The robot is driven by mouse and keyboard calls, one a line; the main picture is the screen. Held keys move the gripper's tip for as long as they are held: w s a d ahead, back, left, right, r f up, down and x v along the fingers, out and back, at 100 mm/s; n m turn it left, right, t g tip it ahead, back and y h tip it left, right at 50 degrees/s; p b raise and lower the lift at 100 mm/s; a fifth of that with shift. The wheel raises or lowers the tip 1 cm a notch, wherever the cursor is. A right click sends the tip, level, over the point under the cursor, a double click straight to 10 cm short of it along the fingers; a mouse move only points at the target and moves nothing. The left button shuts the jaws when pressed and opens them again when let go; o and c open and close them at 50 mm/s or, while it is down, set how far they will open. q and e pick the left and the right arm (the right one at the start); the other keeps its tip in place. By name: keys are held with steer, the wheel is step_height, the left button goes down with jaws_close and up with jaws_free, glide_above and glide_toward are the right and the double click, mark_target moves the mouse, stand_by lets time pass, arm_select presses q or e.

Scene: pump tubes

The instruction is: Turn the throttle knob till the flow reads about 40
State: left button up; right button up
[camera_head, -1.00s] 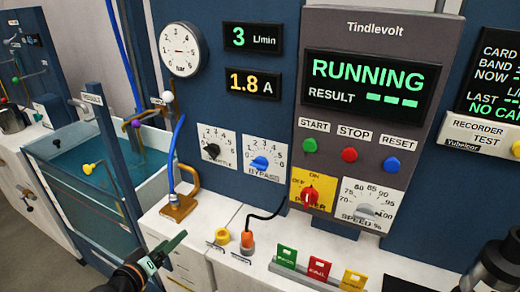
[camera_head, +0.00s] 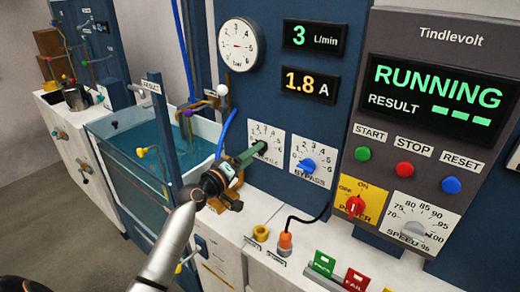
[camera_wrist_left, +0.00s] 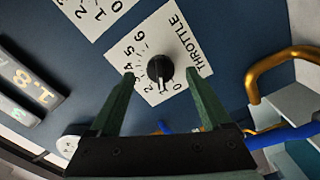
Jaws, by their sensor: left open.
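The throttle knob (camera_wrist_left: 160,67) is black and round on a white dial plate (camera_wrist_left: 199,62) marked THROTTLE in the left wrist view. Its pointer aims at the low end of the scale, near 1. My left gripper (camera_wrist_left: 160,76) is open, with one green fingertip on each side of the knob; I cannot tell whether they touch it. In the head view my left gripper (camera_head: 260,148) reaches the throttle plate (camera_head: 268,130) and hides the knob. The flow display (camera_head: 312,37) reads 3 L/min. My right gripper is not in view.
The blue bypass knob (camera_head: 308,166) sits right beside the throttle plate. A round bar gauge (camera_head: 240,45) hangs above. A brass pipe (camera_wrist_left: 280,62) and blue tube (camera_wrist_left: 290,137) run near the gripper. The current display (camera_head: 305,83) reads 1.8 A; the large screen (camera_head: 435,90) shows RUNNING.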

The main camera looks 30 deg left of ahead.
arm_select(q)
steer(key=shift+w+d, duration=0.2)
steer(key=shift+w, duration=1.9)
jaws_close()
